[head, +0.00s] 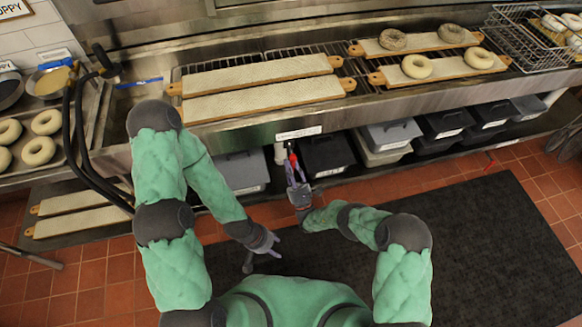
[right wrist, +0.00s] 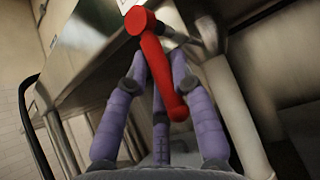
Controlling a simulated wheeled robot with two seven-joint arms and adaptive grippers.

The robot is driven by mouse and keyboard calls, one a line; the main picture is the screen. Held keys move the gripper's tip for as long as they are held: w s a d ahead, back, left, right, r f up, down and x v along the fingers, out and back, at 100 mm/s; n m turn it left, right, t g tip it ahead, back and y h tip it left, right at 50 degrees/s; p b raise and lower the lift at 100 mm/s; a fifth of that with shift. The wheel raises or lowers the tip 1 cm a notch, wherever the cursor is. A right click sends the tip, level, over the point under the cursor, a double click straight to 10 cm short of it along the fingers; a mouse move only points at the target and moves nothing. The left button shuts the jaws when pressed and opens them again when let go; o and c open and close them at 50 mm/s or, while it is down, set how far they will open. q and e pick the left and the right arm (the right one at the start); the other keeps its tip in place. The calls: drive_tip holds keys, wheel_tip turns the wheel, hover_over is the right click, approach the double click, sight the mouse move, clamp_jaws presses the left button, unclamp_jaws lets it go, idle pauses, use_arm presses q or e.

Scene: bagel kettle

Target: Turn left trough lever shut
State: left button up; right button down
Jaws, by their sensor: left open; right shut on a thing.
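The red trough lever (head: 293,158) hangs under the front edge of the steel trough (head: 240,131), below a white label. In the right wrist view the red lever (right wrist: 158,70) runs from a round hub at the top down to a rounded end, on a metal valve stem. My right gripper (head: 294,165) is shut on the red lever. Its purple fingers (right wrist: 160,65) lie on both sides of the handle in the right wrist view. My left gripper (head: 262,262) is open and empty, low over the dark floor mat, apart from the lever.
Dark lidded bins (head: 327,155) stand on the low shelf just right of the lever, with a grey bin (head: 242,172) to its left. Long boards (head: 262,100) lie on the trough's rack, and bagels sit on boards farther right. Black hoses (head: 80,150) hang at left.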

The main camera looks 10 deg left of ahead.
drive_tip(key=c, duration=1)
unclamp_jaws()
drive_tip(key=v, duration=1.2)
drive_tip(key=shift+w, duration=0.1)
